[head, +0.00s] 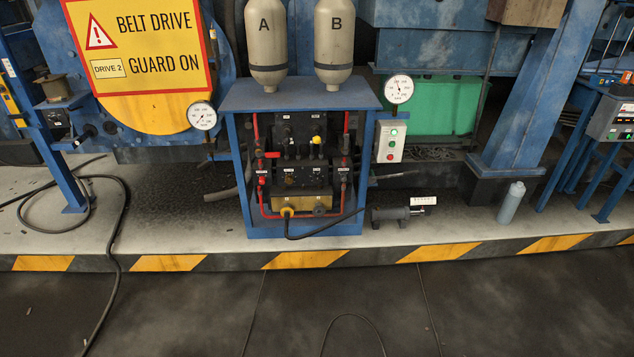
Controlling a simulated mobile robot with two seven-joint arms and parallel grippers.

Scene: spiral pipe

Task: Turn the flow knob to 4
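A blue cabinet (236,103) stands on the raised floor in the middle of the head view, open at the front. Inside it a dark panel (292,124) carries small fittings, including a yellow knob (316,140) at the upper right and a red handle (272,155) at the left. A lower dark block (316,178) has small round dials or knobs. Their markings are too small to read, so I cannot tell which is the flow knob or where it points. Neither of my grippers shows in this view.
Bottles A (265,45) and B (334,45) stand on the cabinet. Gauges flank it at left (203,116) and right (399,89). The dark floor (340,300) in front is mostly clear.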

